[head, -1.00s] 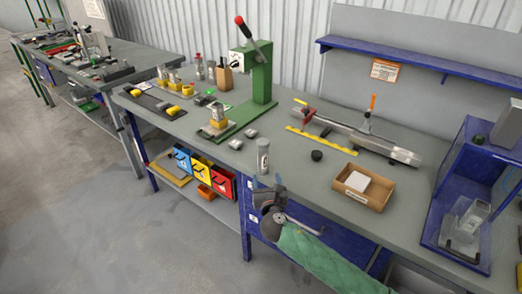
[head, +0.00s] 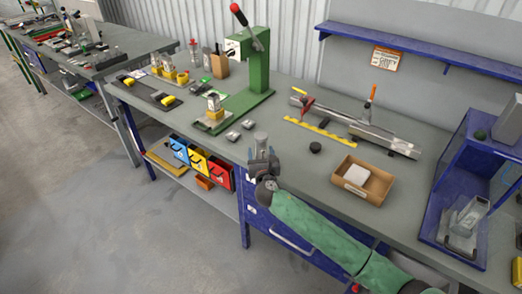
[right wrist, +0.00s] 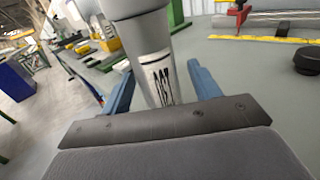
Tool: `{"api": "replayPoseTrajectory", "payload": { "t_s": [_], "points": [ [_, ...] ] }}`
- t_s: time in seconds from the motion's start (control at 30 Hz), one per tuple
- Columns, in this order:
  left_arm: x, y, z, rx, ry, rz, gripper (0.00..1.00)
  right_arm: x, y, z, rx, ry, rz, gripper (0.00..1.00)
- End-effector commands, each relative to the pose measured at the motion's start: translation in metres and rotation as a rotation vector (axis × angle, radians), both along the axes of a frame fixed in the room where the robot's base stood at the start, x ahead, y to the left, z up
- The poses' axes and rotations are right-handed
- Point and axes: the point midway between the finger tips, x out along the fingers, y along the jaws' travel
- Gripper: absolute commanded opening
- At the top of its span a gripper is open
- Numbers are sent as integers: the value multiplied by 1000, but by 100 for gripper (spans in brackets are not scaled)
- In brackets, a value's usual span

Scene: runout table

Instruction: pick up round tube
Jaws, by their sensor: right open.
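The round tube (head: 261,138) is a grey upright cylinder with a wider top, near the front edge of the workbench. In the right wrist view the tube (right wrist: 151,55) carries a white label with dark marks. My right gripper (head: 263,158) is at the tube, covering its lower part in the head view. In the right wrist view its two blue fingers (right wrist: 162,88) are open, one on each side of the tube, with a gap visible at the right finger. My left gripper is out of view.
The workbench (head: 310,172) holds a cardboard box (head: 377,190) and a black puck (head: 315,147) to the right. A green press (head: 259,70) stands behind the tube. A long metal bar (head: 345,122) and yellow strip (head: 322,130) lie farther back. Small grey blocks (head: 240,130) sit left of the tube.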

Motion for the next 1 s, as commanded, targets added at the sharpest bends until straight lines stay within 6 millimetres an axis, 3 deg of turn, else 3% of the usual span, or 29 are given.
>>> {"api": "replayPoseTrajectory", "payload": {
  "t_s": [0.17,0.47,0.73,1.0],
  "points": [
    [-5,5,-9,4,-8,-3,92,16,2,1,-2,-1,0,62],
    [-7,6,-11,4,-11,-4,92,18,2,0,-1,0,0,62],
    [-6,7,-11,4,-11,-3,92,18,2,0,-1,0,0,11],
    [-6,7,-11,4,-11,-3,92,18,2,1,-1,-1,0,11]
  ]
}}
